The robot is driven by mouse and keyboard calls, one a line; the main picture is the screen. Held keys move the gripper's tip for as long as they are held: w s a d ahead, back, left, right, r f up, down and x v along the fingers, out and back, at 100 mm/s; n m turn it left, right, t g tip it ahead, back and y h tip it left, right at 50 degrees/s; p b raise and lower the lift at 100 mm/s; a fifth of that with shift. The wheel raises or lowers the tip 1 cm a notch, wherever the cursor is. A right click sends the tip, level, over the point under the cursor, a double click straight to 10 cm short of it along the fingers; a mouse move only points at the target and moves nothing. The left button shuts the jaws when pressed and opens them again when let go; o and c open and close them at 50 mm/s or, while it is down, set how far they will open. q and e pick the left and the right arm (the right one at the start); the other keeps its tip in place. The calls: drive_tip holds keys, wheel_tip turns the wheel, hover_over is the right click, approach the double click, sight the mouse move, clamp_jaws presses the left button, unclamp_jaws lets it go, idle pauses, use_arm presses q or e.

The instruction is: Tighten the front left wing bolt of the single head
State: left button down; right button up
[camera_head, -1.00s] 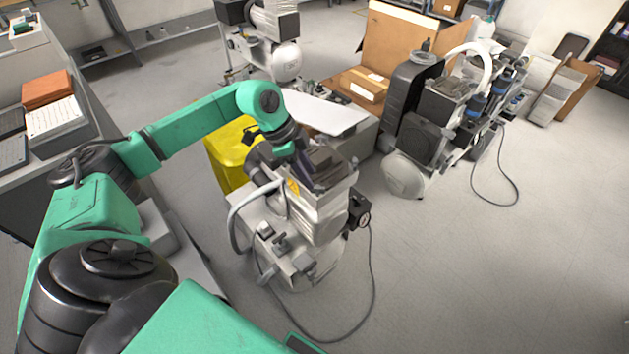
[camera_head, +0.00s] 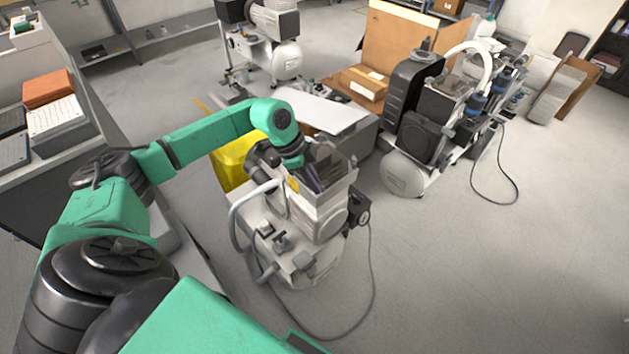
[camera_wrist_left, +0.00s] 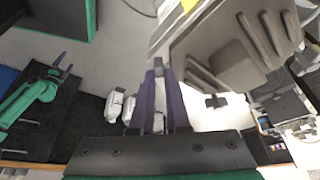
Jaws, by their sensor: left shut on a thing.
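The single-head compressor (camera_head: 303,256) stands on the floor in the middle of the head view, with a grey finned head (camera_head: 335,175) on top. The head also fills the upper right of the left wrist view (camera_wrist_left: 228,58). My left gripper (camera_head: 314,184) points down at the head's left side. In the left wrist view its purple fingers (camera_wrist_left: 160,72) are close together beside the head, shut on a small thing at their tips. That thing, probably the wing bolt, is mostly hidden by the fingers. My right gripper (camera_wrist_left: 64,66) appears small at the left of the left wrist view, open and empty.
A yellow bin (camera_head: 231,165) stands behind the compressor. A larger compressor (camera_head: 420,135) with a white hose stands to the right, and another unit (camera_head: 272,45) at the back. A cable (camera_head: 371,290) loops on the floor. The floor at right front is clear.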

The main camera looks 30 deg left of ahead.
use_arm(q)
drive_tip(key=shift+r+m, duration=0.1)
drive_tip(key=shift+m, duration=0.2)
drive_tip(key=m, duration=0.2)
drive_tip(key=m+g+p, duration=0.1)
drive_tip(key=shift+w+m+g, duration=0.2)
drive_tip(key=shift+m+g, duration=0.1)
drive_tip(key=shift+m, duration=0.1)
drive_tip(key=m+g, duration=0.1)
drive_tip(key=m, duration=0.3)
drive_tip(key=shift+w+m+g, duration=0.15)
drive_tip(key=shift+m+g, duration=0.15)
drive_tip(key=shift+g, duration=0.1)
drive_tip(key=m, duration=0.2)
drive_tip(key=m+g+b, duration=0.1)
drive_tip(key=m, duration=0.1)
drive_tip(key=shift+w+d+g+y, duration=0.1)
drive_tip(key=shift+g+y, duration=0.2)
drive_tip(key=shift+y, duration=0.1)
drive_tip(key=m+g+y+b, duration=0.1)
drive_tip(key=m, duration=0.3)
drive_tip(key=shift+d+m, duration=0.1)
drive_tip(key=shift+m, duration=0.2)
drive_tip(key=shift+y, duration=0.3)
drive_tip(key=c, duration=0.9)
unclamp_jaws()
